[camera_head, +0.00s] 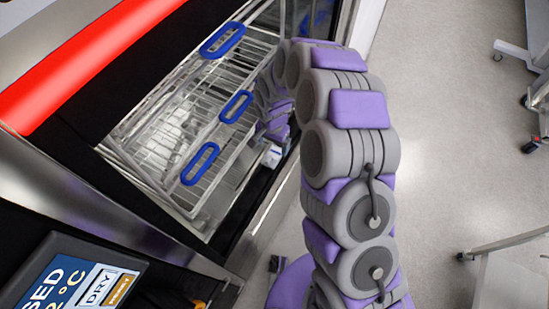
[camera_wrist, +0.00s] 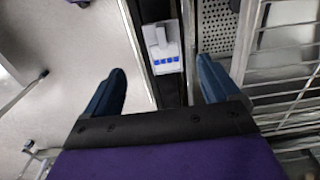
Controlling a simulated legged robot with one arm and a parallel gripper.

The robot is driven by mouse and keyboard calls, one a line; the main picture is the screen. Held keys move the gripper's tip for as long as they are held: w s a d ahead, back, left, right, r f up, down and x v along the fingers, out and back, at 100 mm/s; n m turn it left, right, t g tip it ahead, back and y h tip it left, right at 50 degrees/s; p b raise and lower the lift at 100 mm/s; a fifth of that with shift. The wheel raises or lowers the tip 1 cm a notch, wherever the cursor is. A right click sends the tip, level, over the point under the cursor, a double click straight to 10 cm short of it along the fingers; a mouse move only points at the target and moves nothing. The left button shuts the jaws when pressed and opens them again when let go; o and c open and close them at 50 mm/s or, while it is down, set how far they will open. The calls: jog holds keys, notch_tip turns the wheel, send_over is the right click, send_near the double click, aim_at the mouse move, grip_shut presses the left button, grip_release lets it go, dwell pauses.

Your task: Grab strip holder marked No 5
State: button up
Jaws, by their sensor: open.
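A small white block with a row of blue marks (camera_wrist: 164,50) stands on a dark strip beside the washer's metal interior. It may be the strip holder; no number 5 can be read on it. What looks like the same white block (camera_head: 272,155) shows in the head view, at the right edge of the washer opening. My gripper (camera_wrist: 160,66) is open, its two dark blue fingers apart on either side of the block's line, with nothing held. Whether the fingers are level with the block cannot be told. In the head view my gripper cannot be made out clearly.
A wire rack (camera_head: 185,125) with blue oval handles (camera_head: 236,106) fills the washer opening. Its wires (camera_wrist: 285,75) run close to my right finger. A display screen (camera_head: 75,285) is at lower left. Wheeled carts (camera_head: 515,285) stand at right; the grey floor (camera_head: 440,120) between is clear.

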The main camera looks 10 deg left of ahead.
aim_at(270, 156)
jog(key=f, duration=0.1)
jog(key=a+f, duration=0.1)
jog(key=f, duration=0.1)
jog(key=shift+a+f, duration=0.35)
jog(key=f, duration=0.1)
jog(key=d+f+b, duration=0.1)
jog(key=f, duration=0.2)
jog(key=shift+d+f+b, duration=0.3)
jog(key=shift+b, duration=0.05)
jog(key=shift+a+f, duration=0.1)
jog(key=shift+f, duration=0.05)
jog(key=shift+a, duration=0.55)
jog(key=shift+c, duration=0.6)
jog(key=shift+d, duration=0.55)
jog(key=c, duration=0.9)
jog(key=shift+a, duration=0.4)
jog(key=shift+c, duration=1.1)
